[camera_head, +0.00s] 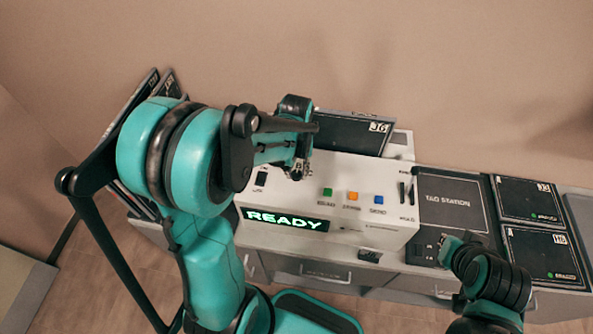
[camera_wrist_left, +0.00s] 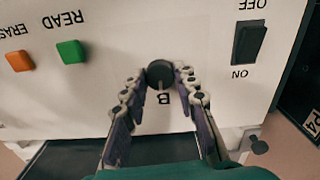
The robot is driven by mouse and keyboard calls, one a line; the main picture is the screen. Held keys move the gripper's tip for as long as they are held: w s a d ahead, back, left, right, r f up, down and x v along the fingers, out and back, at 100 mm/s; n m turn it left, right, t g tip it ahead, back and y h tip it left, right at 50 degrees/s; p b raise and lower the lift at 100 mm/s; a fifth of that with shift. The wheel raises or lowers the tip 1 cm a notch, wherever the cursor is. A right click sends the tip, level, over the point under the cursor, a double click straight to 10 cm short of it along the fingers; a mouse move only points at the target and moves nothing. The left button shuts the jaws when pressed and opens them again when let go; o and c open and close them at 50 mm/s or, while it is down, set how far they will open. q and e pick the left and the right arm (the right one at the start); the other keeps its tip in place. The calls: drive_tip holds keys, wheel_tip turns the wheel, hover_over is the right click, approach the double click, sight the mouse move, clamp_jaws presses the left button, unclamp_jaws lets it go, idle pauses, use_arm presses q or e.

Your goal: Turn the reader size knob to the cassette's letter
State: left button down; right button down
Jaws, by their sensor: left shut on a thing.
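The white reader (camera_head: 345,184) stands on the cabinet, its green display (camera_head: 287,219) reading READY. In the left wrist view the dark round size knob (camera_wrist_left: 160,73) is on the reader's face, beside an upside-down letter B (camera_wrist_left: 164,98). A pale mark on the knob's edge faces the B. My left gripper (camera_wrist_left: 160,76) has its fingers on both sides of the knob, shut on it. In the head view the left gripper (camera_head: 297,170) hides the knob. A dark cassette (camera_head: 345,132) marked J6 stands at the reader's back. My right gripper (camera_head: 452,249) is near the tag station; its jaw state is unclear.
Green (camera_head: 327,192), orange (camera_head: 352,196) and blue (camera_head: 378,199) buttons are on the reader. A black on-off switch (camera_wrist_left: 249,42) is beside the knob. The tag station (camera_head: 452,203) and dark cassettes (camera_head: 528,201) lie right. More panels (camera_head: 133,106) stand left.

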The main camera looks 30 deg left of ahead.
use_arm(q)
drive_tip(key=shift+n, duration=0.3)
idle(0.4)
drive_tip(key=c, duration=1.2)
unclamp_jaws()
drive_tip(key=shift+o, duration=0.2)
drive_tip(key=shift+r, duration=0.1)
wheel_tip(320, 180, up, 12)
drive_tip(key=m+t+b, duration=0.2)
drive_tip(key=t+b, duration=0.1)
drive_tip(key=b, duration=0.1)
approach(297, 173)
drive_tip(key=s+d+r, duration=0.2)
drive_tip(key=s+d, duration=0.1)
drive_tip(key=s+f+m+t, duration=0.1)
drive_tip(key=s+d+f+t+b, duration=0.1)
drive_tip(key=s+d+f+m+t+b, duration=0.1)
drive_tip(key=f, duration=0.1)
drive_tip(key=shift+s+m, duration=0.3)
drive_tip(key=shift+s+d+f+t, duration=0.2)
drive_tip(key=shift+s+f+t, duration=0.05)
drive_tip(key=shift+t, duration=0.35)
